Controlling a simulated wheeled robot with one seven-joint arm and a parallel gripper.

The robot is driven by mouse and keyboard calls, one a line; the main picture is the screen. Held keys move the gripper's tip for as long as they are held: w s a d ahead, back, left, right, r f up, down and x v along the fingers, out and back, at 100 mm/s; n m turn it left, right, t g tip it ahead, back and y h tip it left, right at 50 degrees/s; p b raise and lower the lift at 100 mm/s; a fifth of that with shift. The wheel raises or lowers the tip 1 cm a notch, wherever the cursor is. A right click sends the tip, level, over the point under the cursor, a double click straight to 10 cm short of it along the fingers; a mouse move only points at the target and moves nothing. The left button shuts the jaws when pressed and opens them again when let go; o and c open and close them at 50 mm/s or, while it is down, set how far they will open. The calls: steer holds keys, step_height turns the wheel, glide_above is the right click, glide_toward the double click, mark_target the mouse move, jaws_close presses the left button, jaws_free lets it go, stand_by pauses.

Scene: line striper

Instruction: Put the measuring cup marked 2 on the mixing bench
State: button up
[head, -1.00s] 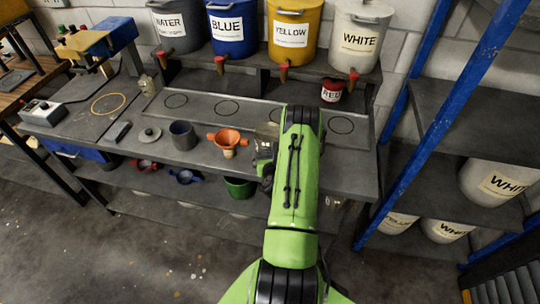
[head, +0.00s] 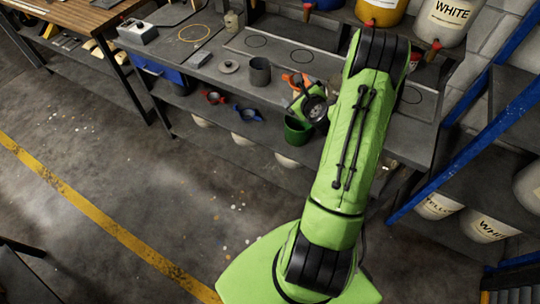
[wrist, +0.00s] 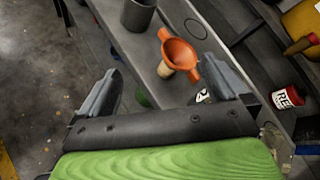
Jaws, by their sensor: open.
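My gripper (head: 306,103) is over the front edge of the grey bench (head: 200,62), partly behind my arm in the head view. I cannot make out a measuring cup marked 2. A small white patch with a dark mark (wrist: 203,96) shows beside the right finger, mostly hidden and unreadable. A clear rim (wrist: 275,138) shows at the lower right of the wrist view; its marking is not visible.
A grey cup (head: 260,71) and an orange funnel (wrist: 180,53) stand on the bench. A red-labelled jar (wrist: 288,97) is farther back. The shelf below holds a green container (head: 297,131) and red and blue items. A blue rack post (head: 465,150) is at right. Open floor lies in front.

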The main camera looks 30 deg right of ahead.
steer(key=w+a+r+n+g+y, duration=0.1)
steer(key=a+r+n+y, duration=0.1)
steer(key=a+r+n, duration=0.35)
steer(key=w+a+r+n+y, duration=0.1)
steer(key=a+r+n+y, duration=0.15)
steer(key=a+n, duration=0.45)
steer(key=s+a+r+n+g, duration=0.1)
steer(key=s+a+r+n, duration=0.25)
steer(key=a, duration=0.25)
steer(key=s+a+r+n+g, duration=0.1)
steer(key=s+a+r+n, duration=0.15)
steer(key=a+n, duration=0.25)
steer(key=s+a+n+g+b, duration=0.1)
steer(key=s+a+n, duration=0.1)
steer(key=s+n, duration=0.2)
steer(key=s+a+r+n+g+b, duration=0.1)
steer(key=s+n, duration=0.3)
steer(key=s, duration=0.5)
steer(key=s+a+r+n+g, duration=0.1)
steer(key=s+a+n, duration=0.2)
steer(key=s, duration=0.4)
steer(key=shift+s+a+n+g+b, duration=0.3)
steer(key=shift+s+n+b, duration=0.1)
steer(key=shift+n, duration=0.2)
